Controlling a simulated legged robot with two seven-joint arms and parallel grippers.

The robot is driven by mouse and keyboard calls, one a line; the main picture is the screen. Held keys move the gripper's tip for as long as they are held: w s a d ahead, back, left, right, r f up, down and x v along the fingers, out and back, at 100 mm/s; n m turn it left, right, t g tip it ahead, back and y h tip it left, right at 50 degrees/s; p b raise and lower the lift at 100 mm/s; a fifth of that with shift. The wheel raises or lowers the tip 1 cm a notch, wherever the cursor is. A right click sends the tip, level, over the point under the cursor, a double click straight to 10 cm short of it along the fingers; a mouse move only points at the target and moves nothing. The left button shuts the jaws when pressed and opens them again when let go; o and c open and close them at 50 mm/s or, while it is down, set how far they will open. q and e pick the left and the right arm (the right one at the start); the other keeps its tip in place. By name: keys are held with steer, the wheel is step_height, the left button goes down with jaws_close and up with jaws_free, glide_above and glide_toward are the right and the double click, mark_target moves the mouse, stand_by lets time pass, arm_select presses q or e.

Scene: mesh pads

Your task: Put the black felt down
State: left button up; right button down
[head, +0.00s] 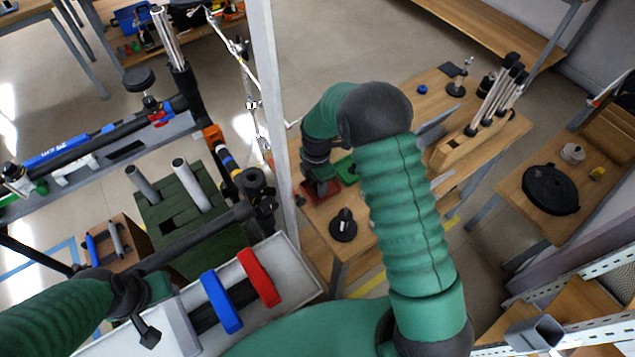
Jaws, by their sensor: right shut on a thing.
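My right arm rises from the bottom and bends over the wooden workbench (480,150). My right gripper (320,180) points down over the bench's near left end and is shut on the black felt. The felt is so small and shaded there that its outline cannot be made out. A red pad (308,194) and a green pad (346,170) lie by the fingertips. I cannot tell whether the felt touches the bench.
A black round stand (343,226) is close to my right gripper. A wooden rack of metal rods (480,125) and a small dark square (450,69) are farther along the bench. A white post (272,120) stands left of it. A side table (525,215) holds a black disc (551,189).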

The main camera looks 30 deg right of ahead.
steer(key=c, duration=1.3)
jaws_free()
steer(key=shift+c, duration=0.2)
steer(key=shift+o, duration=0.5)
steer(key=shift+d, duration=0.15)
step_height(320, 180, up, 11)
steer(key=s+a+r+m+t, duration=0.1)
steer(key=s+a+m, duration=0.1)
steer(key=s+m, duration=0.6)
steer(key=s+a+m+t, duration=0.1)
steer(key=s+a+m, duration=0.1)
steer(key=s+m, duration=0.7)
steer(key=shift+a+r+m+t, duration=0.3)
steer(key=shift+a+r+m, duration=0.05)
steer(key=shift+m, duration=0.65)
